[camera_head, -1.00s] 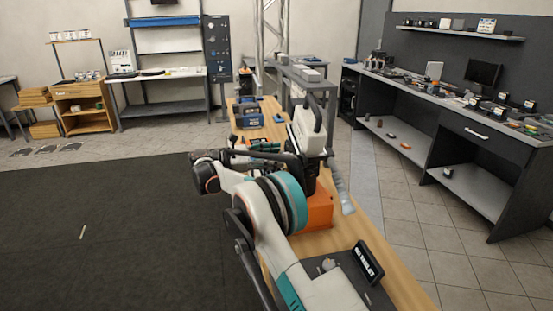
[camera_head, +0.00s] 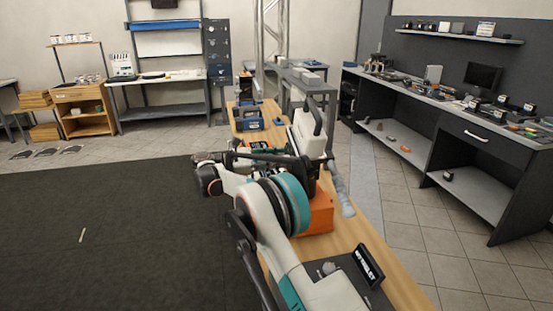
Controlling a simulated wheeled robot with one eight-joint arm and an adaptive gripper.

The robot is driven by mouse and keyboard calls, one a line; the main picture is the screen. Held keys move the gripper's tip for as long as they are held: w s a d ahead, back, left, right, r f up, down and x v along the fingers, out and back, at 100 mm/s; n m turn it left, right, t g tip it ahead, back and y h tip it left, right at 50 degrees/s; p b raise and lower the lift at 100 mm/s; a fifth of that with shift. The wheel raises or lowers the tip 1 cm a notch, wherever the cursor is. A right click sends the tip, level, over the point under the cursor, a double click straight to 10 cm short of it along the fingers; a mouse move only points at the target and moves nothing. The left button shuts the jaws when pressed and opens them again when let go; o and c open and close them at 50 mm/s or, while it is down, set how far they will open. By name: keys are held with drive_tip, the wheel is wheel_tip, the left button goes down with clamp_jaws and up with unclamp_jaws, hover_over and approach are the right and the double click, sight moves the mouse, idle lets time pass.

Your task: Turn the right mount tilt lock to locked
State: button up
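No right mount tilt lock can be made out in the head view; my arm covers much of the bench's middle. A white device with a black handle (camera_head: 306,130) stands on the wooden bench (camera_head: 385,255) just beyond my arm. An orange block (camera_head: 319,214) sits below it, partly behind my arm's teal-ringed joint. A grey ribbed cylinder (camera_head: 341,193) leans at the bench's right edge. My gripper (camera_head: 285,158) appears as dark, thin parts in front of the white device, partly hidden by my arm. Its fingers are too small and overlapped to read.
A black sign (camera_head: 368,264) stands on a dark panel at the near end of the bench. A blue item (camera_head: 248,122) sits at the far end. A dark workbench (camera_head: 475,140) lines the right, across a tiled aisle.

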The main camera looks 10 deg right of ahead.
drive_tip(key=shift+s+f+m+p, duration=0.15)
drive_tip(key=shift+m+p, duration=0.45)
drive_tip(key=shift+m, duration=3.75)
drive_tip(key=shift+f+m+p, duration=0.15)
drive_tip(key=shift+m+p, duration=0.4)
drive_tip(key=shift+m, duration=3.8)
drive_tip(key=o, duration=1)
drive_tip(key=shift+o, duration=0.2)
